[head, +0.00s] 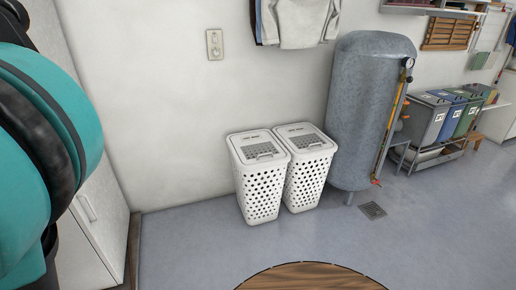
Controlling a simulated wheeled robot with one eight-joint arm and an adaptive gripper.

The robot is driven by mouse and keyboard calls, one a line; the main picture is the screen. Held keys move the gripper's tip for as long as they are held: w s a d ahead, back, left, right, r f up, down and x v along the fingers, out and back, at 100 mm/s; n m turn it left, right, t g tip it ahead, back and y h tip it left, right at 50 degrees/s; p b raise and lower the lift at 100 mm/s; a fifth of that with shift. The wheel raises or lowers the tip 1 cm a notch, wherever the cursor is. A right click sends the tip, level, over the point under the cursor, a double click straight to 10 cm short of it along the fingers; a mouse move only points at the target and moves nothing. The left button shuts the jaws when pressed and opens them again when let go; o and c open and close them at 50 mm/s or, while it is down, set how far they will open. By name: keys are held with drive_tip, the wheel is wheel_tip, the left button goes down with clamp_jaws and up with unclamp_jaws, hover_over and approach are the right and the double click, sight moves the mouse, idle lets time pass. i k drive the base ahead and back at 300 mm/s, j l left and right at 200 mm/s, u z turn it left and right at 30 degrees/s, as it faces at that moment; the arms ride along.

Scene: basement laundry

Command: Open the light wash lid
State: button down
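Two white perforated laundry hampers stand side by side on the floor against the wall in the head view, a left one (262,192) and a right one (306,182). The left hamper's lid (240,143) and the right hamper's lid (290,130) look shut, each with a grey slotted panel. I cannot read any label telling which is the light wash. Farther right, grey, blue and green bins (429,117) with small pale labels stand on a rack; their writing is too small to read. My teal and black arm fills the left edge; my gripper is out of view.
A tall grey tank (362,110) stands close right of the hampers, with a gauge and yellow pipe. A round wooden top (310,279) is at the bottom edge. A white cabinet (92,225) is at left. Clothes (300,22) hang above. The floor before the hampers is clear.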

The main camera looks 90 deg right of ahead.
sight(253, 147)
drive_tip(key=z, duration=3.25)
drive_tip(key=i+j+z, duration=0.35)
drive_tip(key=i+j, duration=0.4)
drive_tip(key=i, duration=0.05)
